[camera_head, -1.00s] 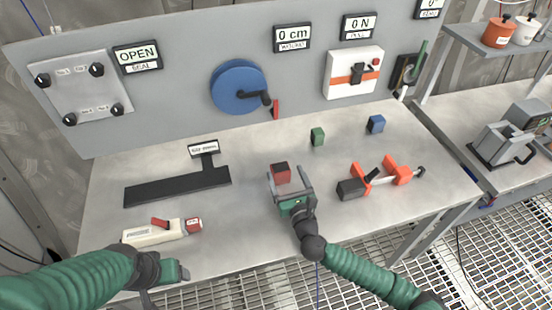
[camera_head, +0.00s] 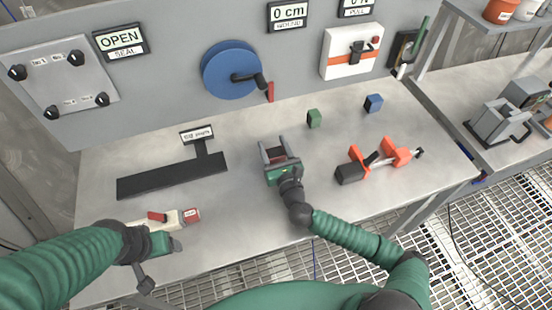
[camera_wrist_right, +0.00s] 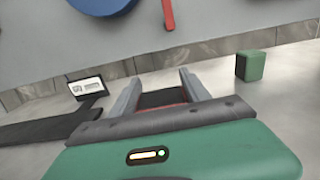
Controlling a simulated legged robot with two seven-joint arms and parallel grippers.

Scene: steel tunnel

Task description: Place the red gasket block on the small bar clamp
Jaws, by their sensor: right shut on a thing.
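The red gasket block (camera_head: 279,153), dark on top, sits between the fingers of my right gripper (camera_head: 278,147) near the middle of the table. The right wrist view shows its dark and red faces (camera_wrist_right: 165,98) between the two grey fingers (camera_wrist_right: 160,88), partly hidden by the gripper body. My right gripper is shut on it, at about table height. The small bar clamp (camera_head: 399,151), with orange jaws and a dark pad, lies to the right, apart from the gripper. My left gripper (camera_head: 172,243) is at the lower left beside a beige tool; its finger opening is unclear.
A green block (camera_head: 314,118) and a blue block (camera_head: 374,103) stand behind. A black T-shaped plate (camera_head: 170,178) and the beige tool with a red lever (camera_head: 170,220) lie left. The blue reel's crank (camera_head: 257,82) juts from the back panel. Table between block and clamp is clear.

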